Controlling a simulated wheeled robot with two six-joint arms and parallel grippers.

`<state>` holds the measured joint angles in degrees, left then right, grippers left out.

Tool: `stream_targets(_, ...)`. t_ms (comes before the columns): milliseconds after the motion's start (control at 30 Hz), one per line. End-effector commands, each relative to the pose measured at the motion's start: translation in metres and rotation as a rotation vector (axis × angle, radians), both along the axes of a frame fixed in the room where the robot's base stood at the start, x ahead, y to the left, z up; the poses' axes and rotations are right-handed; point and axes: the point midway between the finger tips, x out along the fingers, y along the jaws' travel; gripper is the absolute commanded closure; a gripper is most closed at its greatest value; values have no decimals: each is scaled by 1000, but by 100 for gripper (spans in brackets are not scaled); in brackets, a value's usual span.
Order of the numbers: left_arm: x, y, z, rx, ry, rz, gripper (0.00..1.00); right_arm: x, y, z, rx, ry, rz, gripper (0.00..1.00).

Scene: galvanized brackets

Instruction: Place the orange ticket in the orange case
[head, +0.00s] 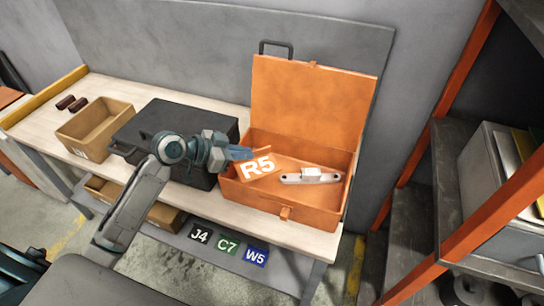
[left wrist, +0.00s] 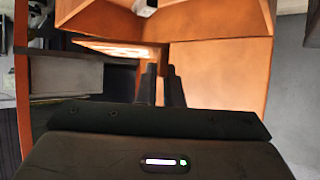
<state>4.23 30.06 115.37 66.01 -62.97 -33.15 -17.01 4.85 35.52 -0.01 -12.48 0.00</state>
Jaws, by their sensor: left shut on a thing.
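The orange ticket (head: 257,167), marked R5 in white, is tilted above the left part of the open orange case (head: 285,205). My left gripper (head: 243,153) comes in from the left and is shut on the ticket's upper left side. The case's lid (head: 312,100) stands up at the back. In the left wrist view the two dark fingers (left wrist: 162,85) point into the orange surfaces of the case. I cannot tell whether the ticket touches the case floor. My right gripper is not in view.
A pale metal bracket (head: 310,176) lies inside the case, right of the ticket. A black case (head: 165,125) stands left of it, then an open cardboard box (head: 95,130). Tickets J4, C7 and W5 (head: 256,256) lie on the lower shelf. An orange-posted rack (head: 440,125) stands at right.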

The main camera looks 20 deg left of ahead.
Motion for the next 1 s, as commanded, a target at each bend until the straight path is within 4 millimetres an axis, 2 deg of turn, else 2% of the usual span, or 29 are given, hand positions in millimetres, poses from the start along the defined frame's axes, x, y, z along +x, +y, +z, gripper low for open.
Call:
stream_targets(33, 4, -8, 3, -7, -1, 1, 100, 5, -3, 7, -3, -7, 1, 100)
stream_targets(167, 13, -26, 2, -7, -1, 0, 100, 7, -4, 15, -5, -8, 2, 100)
stream_targets(333, 26, -50, -1, -7, 0, -1, 100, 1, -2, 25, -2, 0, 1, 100)
stream_targets(500, 35, -66, -5, -3, 0, 0, 100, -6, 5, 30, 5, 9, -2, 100)
stream_targets(700, 36, -70, -17, -2, 5, 0, 100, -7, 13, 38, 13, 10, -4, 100)
stream_targets(833, 36, -69, -35, -1, 5, 1, 100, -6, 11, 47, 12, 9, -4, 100)
stream_targets(1000, 37, -69, -43, 1, -1, 0, 100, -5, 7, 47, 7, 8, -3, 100)
